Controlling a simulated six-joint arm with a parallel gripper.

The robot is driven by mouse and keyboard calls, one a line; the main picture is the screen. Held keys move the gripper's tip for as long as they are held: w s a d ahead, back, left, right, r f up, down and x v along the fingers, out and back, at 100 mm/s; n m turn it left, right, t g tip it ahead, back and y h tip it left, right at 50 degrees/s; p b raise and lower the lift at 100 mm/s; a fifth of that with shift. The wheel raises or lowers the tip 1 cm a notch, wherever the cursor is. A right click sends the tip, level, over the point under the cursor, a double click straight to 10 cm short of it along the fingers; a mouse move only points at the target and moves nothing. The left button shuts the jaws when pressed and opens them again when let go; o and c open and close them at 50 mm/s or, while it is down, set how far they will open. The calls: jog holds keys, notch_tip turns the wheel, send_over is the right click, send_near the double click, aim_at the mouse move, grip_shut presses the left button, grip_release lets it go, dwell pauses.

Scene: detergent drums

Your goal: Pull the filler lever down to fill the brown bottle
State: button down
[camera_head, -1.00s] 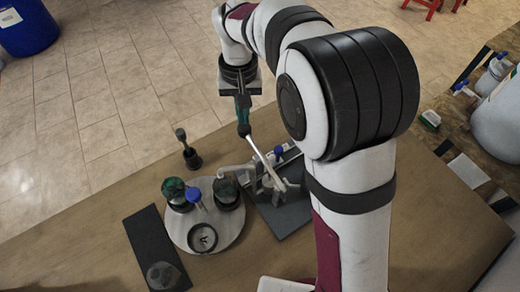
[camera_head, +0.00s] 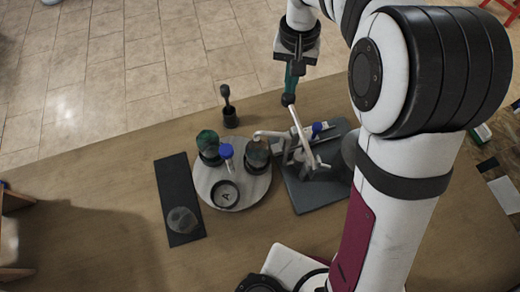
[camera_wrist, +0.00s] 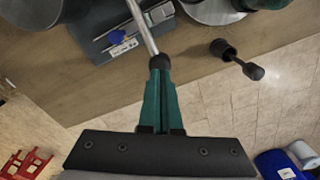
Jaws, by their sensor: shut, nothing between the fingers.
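The filler lever (camera_head: 301,125) is a slim metal rod with a black knob, standing steeply tilted from the filler on a grey base plate (camera_head: 318,195). My gripper (camera_head: 290,90) has green fingers, shut and empty, with the tips at the knob. In the wrist view the shut fingers (camera_wrist: 161,80) meet the knob end of the lever (camera_wrist: 142,25); whether they touch is unclear. A brownish rounded bottle (camera_head: 257,153), probably the brown bottle, stands on the round turntable (camera_head: 238,199) at the spout's end. Its contents cannot be made out.
The turntable also holds a dark greenish bottle (camera_head: 207,144), a blue-capped item (camera_head: 227,152) and a ring marked A (camera_head: 225,194). A black mat (camera_head: 178,196) with a rounded clear object lies left. A dark stand with a knobbed handle (camera_head: 229,115) is behind. Bare table lies front left.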

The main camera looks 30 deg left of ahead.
jog(key=shift+f, duration=1)
jog(key=shift+w+a+f, duration=0.2)
jog(key=shift+f, duration=0.5)
jog(key=shift+w+a+f, duration=0.2)
jog(key=shift+f, duration=0.5)
jog(key=shift+r, duration=0.1)
